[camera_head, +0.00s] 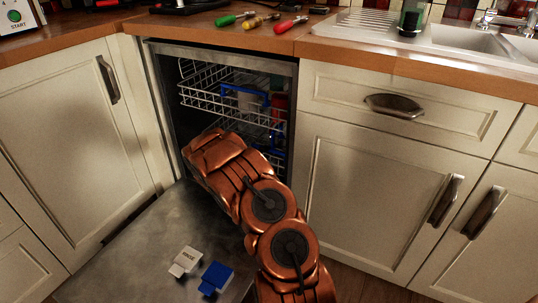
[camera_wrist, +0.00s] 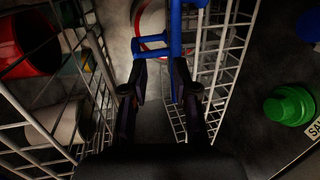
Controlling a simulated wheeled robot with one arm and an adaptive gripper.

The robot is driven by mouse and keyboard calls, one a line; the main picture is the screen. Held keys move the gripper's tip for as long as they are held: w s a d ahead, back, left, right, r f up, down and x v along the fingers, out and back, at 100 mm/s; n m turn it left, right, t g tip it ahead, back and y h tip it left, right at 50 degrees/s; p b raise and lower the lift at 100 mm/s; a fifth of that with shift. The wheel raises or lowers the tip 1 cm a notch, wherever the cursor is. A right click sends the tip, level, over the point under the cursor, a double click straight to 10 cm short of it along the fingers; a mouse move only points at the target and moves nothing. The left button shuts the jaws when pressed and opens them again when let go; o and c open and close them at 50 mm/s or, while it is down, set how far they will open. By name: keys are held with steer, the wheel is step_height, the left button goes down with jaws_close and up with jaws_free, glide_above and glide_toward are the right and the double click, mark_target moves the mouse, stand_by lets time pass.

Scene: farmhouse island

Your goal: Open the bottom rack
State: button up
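The dishwasher's door (camera_head: 150,245) is folded down in front of the open cavity. The bottom rack (camera_wrist: 215,75) is a white wire rack inside; my arm hides much of it in the head view. Its blue handle (camera_wrist: 157,52) shows at the fingertips in the wrist view, with part of a blue frame running up from it. My gripper (camera_wrist: 157,68) has its two fingers apart, with a gap between them. The tips are at or very near the blue bar; I cannot tell whether they touch it. In the head view my gripper is hidden behind my arm.
The upper rack (camera_head: 205,95) with a blue handle (camera_head: 245,98) is above my arm. A red cup (camera_wrist: 32,45), a whitish cup (camera_wrist: 65,122) and a green cap (camera_wrist: 290,105) show in the wrist view. White and blue pieces (camera_head: 187,261) lie on the door. Cabinets flank the opening.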

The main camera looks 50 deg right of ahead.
steer(key=shift+n+t, duration=0.4)
steer(key=shift+t, duration=0.2)
steer(key=shift+w+d+f+b, duration=0.4)
steer(key=shift+w+d+f, duration=0.25)
steer(key=shift+d, duration=0.55)
steer(key=shift+w+d+f+b, duration=0.45)
steer(key=shift+w+d+f, duration=0.2)
steer(key=shift+d, duration=0.5)
steer(key=shift+w+d+f+b, duration=0.4)
steer(key=shift+w+d+f, duration=0.25)
steer(key=shift+d, duration=0.55)
jaws_close()
